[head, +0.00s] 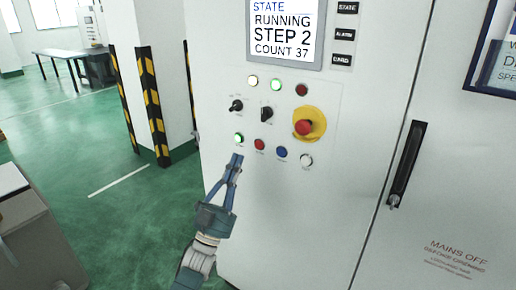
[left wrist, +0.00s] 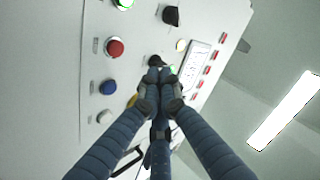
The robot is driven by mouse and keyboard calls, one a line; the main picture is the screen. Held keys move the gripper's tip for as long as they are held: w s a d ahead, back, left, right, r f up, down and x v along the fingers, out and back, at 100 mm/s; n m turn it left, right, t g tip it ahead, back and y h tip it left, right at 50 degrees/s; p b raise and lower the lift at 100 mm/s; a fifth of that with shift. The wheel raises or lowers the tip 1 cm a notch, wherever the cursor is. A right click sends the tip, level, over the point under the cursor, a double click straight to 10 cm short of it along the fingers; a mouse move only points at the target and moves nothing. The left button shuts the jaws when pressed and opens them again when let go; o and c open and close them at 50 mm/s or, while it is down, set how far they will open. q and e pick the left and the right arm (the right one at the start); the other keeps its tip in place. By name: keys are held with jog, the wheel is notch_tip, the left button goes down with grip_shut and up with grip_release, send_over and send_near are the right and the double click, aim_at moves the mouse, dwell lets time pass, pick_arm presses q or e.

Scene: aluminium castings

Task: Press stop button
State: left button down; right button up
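The control panel on the white cabinet has a small red button (head: 260,143) in its lower row, between a lit green button (head: 239,138) and a blue button (head: 281,152). A large red mushroom button (head: 303,128) sits on a yellow plate above right. The button labels are too small to read. My left gripper (head: 236,158) is just below the green button, fingertips together and empty. In the left wrist view the shut fingers (left wrist: 159,76) point at the panel, with the small red button (left wrist: 115,47) to their left. My right gripper is not in view.
A white button (head: 306,160) ends the lower row. Two black knobs (head: 236,105) and several lamps (head: 276,85) sit above. The screen (head: 283,30) reads RUNNING, STEP 2, COUNT 37. A black door handle (head: 407,160) is at right. A striped pillar (head: 152,105) stands left.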

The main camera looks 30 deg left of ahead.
aim_at(259, 145)
pick_arm(q)
jog(key=w+b, duration=0.1)
jog(key=w, duration=0.3)
jog(key=w+b, duration=0.1)
jog(key=w, duration=0.1)
jog(key=shift+w+d+b, duration=0.15)
jog(key=shift+d+b, duration=0.1)
jog(key=shift+b, duration=0.1)
dwell(0.7)
jog(key=shift+w, duration=0.1)
dwell(0.3)
jog(key=shift+w+b, duration=0.3)
jog(key=shift+w, duration=0.05)
jog(key=shift+w+d+b, duration=0.1)
jog(key=shift+w+b, duration=0.2)
jog(key=shift+w, duration=0.05)
dwell(0.6)
jog(key=shift+s, duration=0.15)
jog(key=shift+s+p, duration=0.4)
jog(key=shift+s, duration=0.3)
